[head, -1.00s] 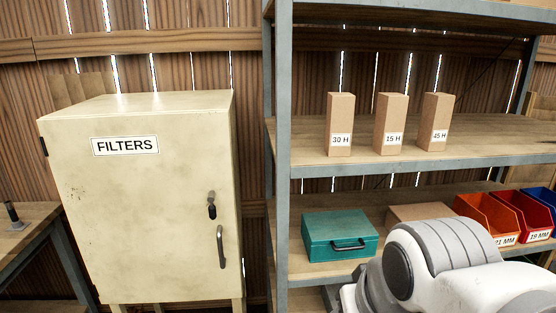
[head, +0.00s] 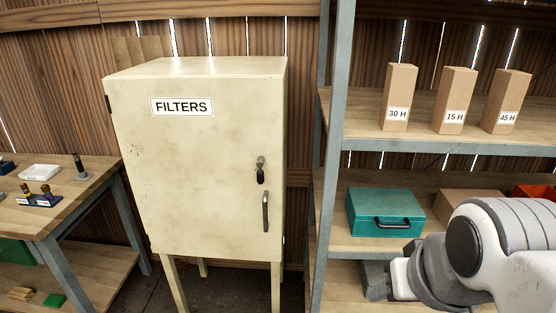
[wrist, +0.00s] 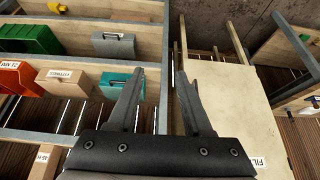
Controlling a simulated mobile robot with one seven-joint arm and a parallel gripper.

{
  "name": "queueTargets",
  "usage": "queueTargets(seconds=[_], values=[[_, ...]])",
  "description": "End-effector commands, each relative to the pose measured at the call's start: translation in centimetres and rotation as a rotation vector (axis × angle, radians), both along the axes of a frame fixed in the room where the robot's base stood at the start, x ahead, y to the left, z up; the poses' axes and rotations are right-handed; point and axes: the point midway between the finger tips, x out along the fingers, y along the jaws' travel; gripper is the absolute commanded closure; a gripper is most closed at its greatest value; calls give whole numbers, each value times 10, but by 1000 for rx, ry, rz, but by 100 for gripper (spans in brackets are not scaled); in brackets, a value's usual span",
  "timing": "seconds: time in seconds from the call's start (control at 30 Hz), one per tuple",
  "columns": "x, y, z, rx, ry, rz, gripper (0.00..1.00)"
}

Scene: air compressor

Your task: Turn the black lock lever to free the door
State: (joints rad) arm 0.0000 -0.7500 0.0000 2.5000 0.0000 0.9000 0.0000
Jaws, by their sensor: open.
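The cream cabinet (head: 195,170) labelled FILTERS stands on legs, with its door closed. The black lock lever (head: 260,172) is on the right side of the door and appears to hang downward. A dark pull handle (head: 266,211) is just below it. In the wrist view the cabinet (wrist: 218,105) appears at the right, with its label partly cut off; I cannot make out the lever there. My gripper (wrist: 157,82) is open and empty, apart from the cabinet. In the head view only part of my arm shows at the lower right.
A grey-framed shelf (head: 334,150) stands right of the cabinet, holding a teal case (head: 385,211), several cardboard boxes (head: 399,97) and bins. A workbench (head: 85,205) with small items stands at the left. A narrow gap separates cabinet and shelf.

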Motion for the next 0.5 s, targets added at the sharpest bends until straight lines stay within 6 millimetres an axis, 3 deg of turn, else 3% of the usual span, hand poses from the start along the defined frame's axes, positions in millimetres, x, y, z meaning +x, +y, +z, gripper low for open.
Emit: queueTargets(seconds=[0.37, 0.43, 0.5], values=[[0, 0, 0, 0, 0, 0, 50], [0, 0, 0, -1, -1, 0, 41], [5, -1, -1, -9, -7, 1, 41]])
